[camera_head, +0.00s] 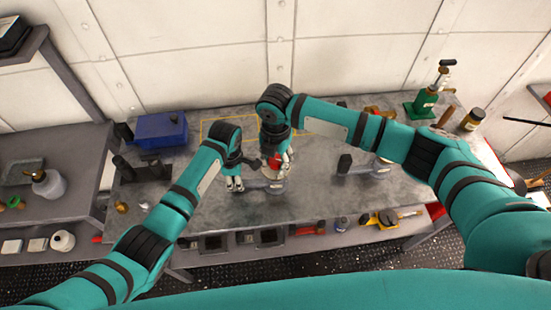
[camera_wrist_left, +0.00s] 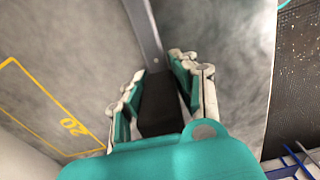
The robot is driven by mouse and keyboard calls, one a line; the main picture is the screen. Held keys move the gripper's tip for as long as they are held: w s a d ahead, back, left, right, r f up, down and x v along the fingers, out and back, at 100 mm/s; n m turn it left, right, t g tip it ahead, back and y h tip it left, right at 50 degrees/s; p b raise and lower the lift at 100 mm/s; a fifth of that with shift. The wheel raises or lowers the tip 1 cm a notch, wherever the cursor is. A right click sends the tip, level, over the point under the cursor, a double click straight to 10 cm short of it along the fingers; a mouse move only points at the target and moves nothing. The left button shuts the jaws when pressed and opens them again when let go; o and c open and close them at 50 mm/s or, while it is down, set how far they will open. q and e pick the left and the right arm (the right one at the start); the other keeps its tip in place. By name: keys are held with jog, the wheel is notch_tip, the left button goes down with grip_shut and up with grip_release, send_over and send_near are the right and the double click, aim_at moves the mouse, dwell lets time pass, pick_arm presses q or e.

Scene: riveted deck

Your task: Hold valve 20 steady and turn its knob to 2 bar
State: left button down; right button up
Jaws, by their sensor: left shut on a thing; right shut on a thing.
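A grey valve (camera_head: 265,186) with a red knob (camera_head: 275,163) is on the metal workbench, in the middle of the head view. My left gripper (camera_head: 236,184) is shut at the valve's left end. In the left wrist view, its fingers (camera_wrist_left: 159,70) close around a black block-shaped grip (camera_wrist_left: 158,104) on a grey bar (camera_wrist_left: 144,32). My right gripper (camera_head: 281,160) points down over the valve and is shut on the red knob, partly hiding it. The knob's scale and pressure reading cannot be made out.
A yellow outline marked 20 (camera_wrist_left: 72,127) is on the bench beside the left gripper. A second valve (camera_head: 376,170) with a black grip stands to the right. A blue box (camera_head: 160,130) is at back left, a green device (camera_head: 421,106) at back right.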

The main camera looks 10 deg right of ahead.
aim_at(276, 160)
jog(key=shift+r+n, duration=0.1)
jog(key=shift+n, duration=0.5)
jog(key=o, duration=1.2)
notch_tip(276, 160, up, 12)
jog(key=shift+f, duration=0.1)
pick_arm(q)
jog(key=c, duration=1)
grip_release()
jog(key=shift+o, duration=0.2)
